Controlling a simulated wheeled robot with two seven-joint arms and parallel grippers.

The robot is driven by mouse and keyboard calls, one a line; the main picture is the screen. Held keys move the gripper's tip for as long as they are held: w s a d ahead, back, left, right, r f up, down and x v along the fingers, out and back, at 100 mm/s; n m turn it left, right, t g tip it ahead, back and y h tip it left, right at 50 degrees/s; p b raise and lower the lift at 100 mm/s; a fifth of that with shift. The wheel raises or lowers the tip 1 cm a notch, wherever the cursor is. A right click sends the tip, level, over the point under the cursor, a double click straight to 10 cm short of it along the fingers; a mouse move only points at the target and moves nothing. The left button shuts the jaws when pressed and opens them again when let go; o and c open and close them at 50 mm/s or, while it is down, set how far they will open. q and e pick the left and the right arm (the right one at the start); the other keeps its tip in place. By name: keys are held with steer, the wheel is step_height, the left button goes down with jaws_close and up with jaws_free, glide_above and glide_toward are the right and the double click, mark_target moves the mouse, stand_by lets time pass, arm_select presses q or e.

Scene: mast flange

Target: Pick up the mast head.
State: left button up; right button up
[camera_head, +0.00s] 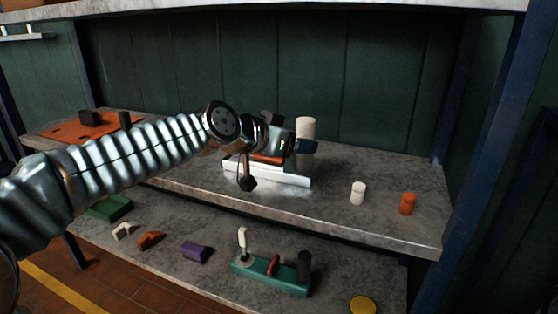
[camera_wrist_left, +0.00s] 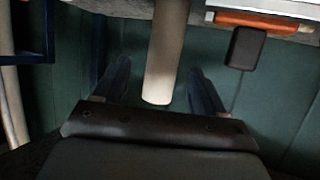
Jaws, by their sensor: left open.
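A tall cream cylinder (camera_head: 306,126), which looks like the mast head, stands upright on the middle shelf behind my left gripper. My left gripper (camera_head: 304,147) is open, with dark blue fingers. In the left wrist view the cream cylinder (camera_wrist_left: 166,50) lies between the two spread fingers of the left gripper (camera_wrist_left: 160,84), with a gap on each side. I cannot tell how deep between the fingers it is. My right gripper is in neither view.
A white block (camera_head: 290,178) with an orange part lies below my left wrist. A cream peg (camera_head: 358,192) and an orange peg (camera_head: 408,203) stand to the right on the middle shelf (camera_head: 330,212). An upper shelf (camera_head: 300,8) hangs above. Several coloured parts lie on the lower shelf.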

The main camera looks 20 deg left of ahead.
arm_select(q)
steer(key=p+x, duration=0.1)
steer(key=x, duration=0.5)
steer(key=shift+w+a, duration=0.1)
steer(key=shift+w, duration=0.15)
jaws_close()
